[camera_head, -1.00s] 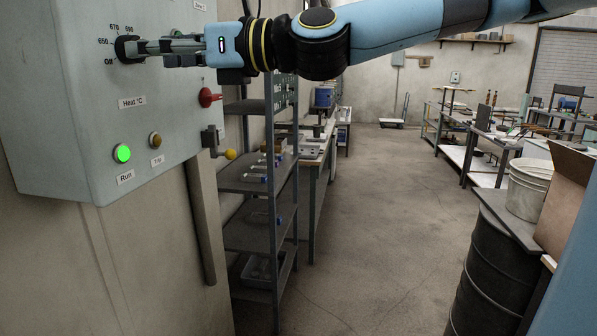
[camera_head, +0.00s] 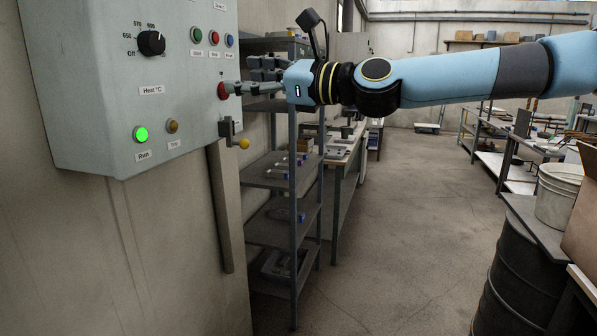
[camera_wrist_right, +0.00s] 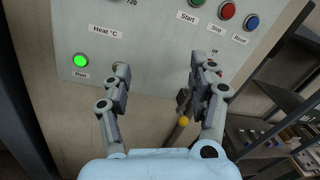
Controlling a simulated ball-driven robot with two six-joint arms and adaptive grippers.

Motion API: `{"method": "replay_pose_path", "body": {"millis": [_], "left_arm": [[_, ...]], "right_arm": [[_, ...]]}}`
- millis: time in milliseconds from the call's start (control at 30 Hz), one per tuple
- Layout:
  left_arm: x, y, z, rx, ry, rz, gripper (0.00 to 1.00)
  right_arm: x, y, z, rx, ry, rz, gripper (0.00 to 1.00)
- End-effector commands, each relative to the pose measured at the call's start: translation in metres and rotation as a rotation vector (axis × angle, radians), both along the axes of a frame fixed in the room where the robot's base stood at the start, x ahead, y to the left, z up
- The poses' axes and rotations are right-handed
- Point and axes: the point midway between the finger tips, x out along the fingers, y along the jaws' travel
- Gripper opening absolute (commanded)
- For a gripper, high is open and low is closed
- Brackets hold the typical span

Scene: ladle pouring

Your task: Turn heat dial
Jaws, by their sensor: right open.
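The heat dial (camera_head: 151,43) is a black knob on the grey control panel (camera_head: 85,80), with Off and several temperature numbers around it. Its exact setting is too small to read. In the right wrist view only a sliver of it shows at the top edge. My right gripper (camera_head: 236,88) is open and clear of the dial, to its lower right, with its fingertips in front of the red knob (camera_head: 222,91) at the panel's right edge. In the right wrist view the two fingers (camera_wrist_right: 160,78) are spread apart with nothing between them. My left gripper is not in view.
Start (camera_head: 197,35), Stop (camera_head: 214,38) and Reset (camera_head: 230,40) buttons sit right of the dial. The green Run lamp (camera_head: 140,134) is lit beside an amber lamp (camera_head: 172,126). A yellow-tipped lever (camera_head: 244,143) juts out below.

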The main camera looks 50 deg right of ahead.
Motion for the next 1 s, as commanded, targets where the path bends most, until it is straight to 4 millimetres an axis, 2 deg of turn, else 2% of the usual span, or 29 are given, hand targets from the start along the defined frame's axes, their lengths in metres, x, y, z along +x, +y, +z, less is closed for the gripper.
{"method": "replay_pose_path", "body": {"millis": [33,500,800,1000], "left_arm": [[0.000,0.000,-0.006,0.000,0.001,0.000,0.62],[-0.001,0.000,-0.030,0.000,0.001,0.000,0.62],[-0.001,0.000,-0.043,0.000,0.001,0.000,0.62],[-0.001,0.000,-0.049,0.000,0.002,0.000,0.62]], "right_arm": [[0.002,-0.009,-0.011,-0.031,-0.012,-0.017,0.60],[0.012,-0.073,-0.091,-0.374,-0.077,-0.147,0.60],[0.011,-0.105,-0.145,-0.570,-0.074,-0.206,0.60],[0.008,-0.120,-0.174,-0.672,-0.061,-0.229,0.60]]}}
